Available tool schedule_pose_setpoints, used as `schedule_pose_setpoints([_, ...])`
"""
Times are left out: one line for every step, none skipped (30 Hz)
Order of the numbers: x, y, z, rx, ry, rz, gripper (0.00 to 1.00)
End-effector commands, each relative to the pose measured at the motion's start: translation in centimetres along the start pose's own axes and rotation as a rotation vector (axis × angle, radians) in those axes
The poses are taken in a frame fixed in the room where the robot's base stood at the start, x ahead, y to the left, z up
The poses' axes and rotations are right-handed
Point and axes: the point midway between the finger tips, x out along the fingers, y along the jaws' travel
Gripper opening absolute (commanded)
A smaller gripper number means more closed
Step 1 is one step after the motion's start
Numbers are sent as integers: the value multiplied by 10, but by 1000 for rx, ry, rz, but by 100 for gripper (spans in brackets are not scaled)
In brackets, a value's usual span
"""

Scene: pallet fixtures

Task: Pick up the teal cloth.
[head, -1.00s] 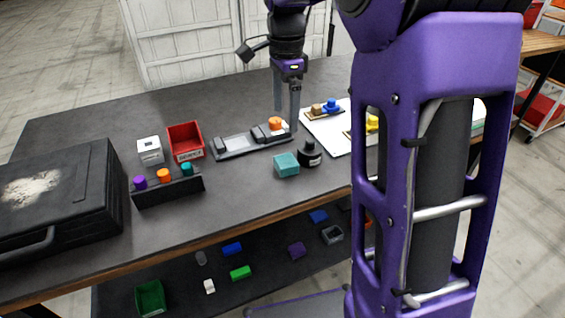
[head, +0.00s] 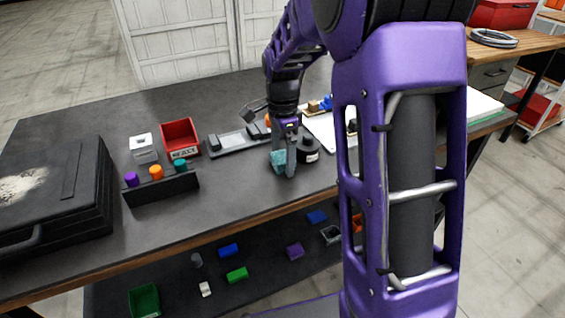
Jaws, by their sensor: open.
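The teal cloth (head: 277,161) is a small folded block on the dark table top, near its front edge. My gripper (head: 284,172) is open and lowered at the cloth, with its fingers pointing down. One finger stands in front of the cloth's right part and hides some of it. I cannot tell whether the fingers touch the cloth.
A round black object (head: 308,148) stands close to the right of my gripper. A grey tray fixture (head: 234,142) lies behind. A red bin (head: 180,138), a white block (head: 143,148) and a black rack with coloured pegs (head: 163,188) are left. The front table between rack and cloth is clear.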

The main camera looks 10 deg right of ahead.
Motion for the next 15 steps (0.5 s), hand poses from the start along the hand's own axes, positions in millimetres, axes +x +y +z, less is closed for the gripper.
schedule_pose_setpoints([2,0,0,0,0,0,100])
schedule_pose_setpoints([2,0,0,0,0,0,100])
schedule_pose_setpoints([2,0,0,0,0,0,100])
schedule_pose_setpoints([2,0,0,0,0,0,100])
schedule_pose_setpoints([1,0,0,0,0,0,100])
schedule_pose_setpoints([1,0,0,0,0,0,100])
schedule_pose_setpoints([1,0,0,0,0,0,98])
schedule_pose_setpoints([1,0,0,0,0,-1,93])
schedule_pose_setpoints([1,0,0,0,0,-1,86])
schedule_pose_setpoints([1,0,0,0,0,-1,80])
schedule_pose_setpoints([1,0,0,0,0,-1,75])
schedule_pose_setpoints([1,0,0,0,0,-1,68])
schedule_pose_setpoints([1,0,0,0,0,-1,62])
schedule_pose_setpoints([1,0,0,0,0,-1,57])
schedule_pose_setpoints([1,0,0,0,0,-1,50])
